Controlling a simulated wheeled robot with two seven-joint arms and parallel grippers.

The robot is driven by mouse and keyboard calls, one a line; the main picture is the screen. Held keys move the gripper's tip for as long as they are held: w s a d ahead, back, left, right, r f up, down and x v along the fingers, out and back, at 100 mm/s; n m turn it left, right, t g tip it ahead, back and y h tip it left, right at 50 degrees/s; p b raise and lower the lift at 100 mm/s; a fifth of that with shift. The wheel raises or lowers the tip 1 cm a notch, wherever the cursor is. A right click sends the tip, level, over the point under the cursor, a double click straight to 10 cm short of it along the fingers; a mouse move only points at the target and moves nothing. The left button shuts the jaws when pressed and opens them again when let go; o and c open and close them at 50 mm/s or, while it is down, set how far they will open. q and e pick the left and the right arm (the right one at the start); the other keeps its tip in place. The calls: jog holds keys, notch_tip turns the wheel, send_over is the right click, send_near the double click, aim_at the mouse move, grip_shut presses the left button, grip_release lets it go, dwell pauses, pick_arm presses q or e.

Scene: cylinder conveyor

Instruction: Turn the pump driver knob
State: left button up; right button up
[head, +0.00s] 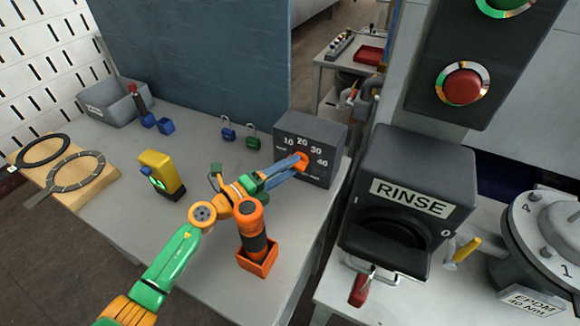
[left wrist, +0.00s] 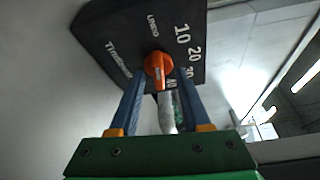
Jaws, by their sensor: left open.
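The orange knob (head: 302,159) sits on the front of a dark grey dial box (head: 322,136) marked 10, 20, 30 and 40, at the table's back right. In the left wrist view the knob (left wrist: 158,66) shows between and just beyond the fingertips, its pointer toward the picture's bottom. My left gripper (head: 289,167) is open, its two blue fingers reaching to the knob, one on each side. It also shows in the left wrist view (left wrist: 160,82). I cannot tell whether the fingers touch the knob. My right gripper is not in view.
An orange and black tool (head: 254,229) stands in an orange holder beside my left arm. A yellow device (head: 162,174), blue padlock (head: 228,130) and green padlock (head: 253,138) are on the table. A black RINSE unit (head: 410,190) stands right, across a gap.

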pick_arm(q)
jog(key=shift+w+d+f, duration=0.2)
jog(key=shift+w+d, duration=0.15)
jog(key=shift+w, duration=0.15)
jog(key=shift+s+a+r, duration=0.1)
jog(key=shift+s, duration=0.1)
grip_shut()
jog(key=shift+r, duration=0.1)
jog(key=shift+r+m+p, duration=0.15)
jog(key=shift+m+p, duration=0.15)
jog(key=shift+p, duration=0.4)
jog(key=m+y+p, duration=0.1)
jog(key=p, duration=0.2)
jog(key=m+y+p, duration=0.1)
jog(key=m+p, duration=0.1)
jog(key=shift+r+p, duration=0.3)
jog(key=shift+p, duration=0.1)
jog(key=shift+f+m+g+y+p, duration=0.15)
jog(key=shift+m+g+y+p, duration=0.2)
jog(key=shift+m+p, duration=0.8)
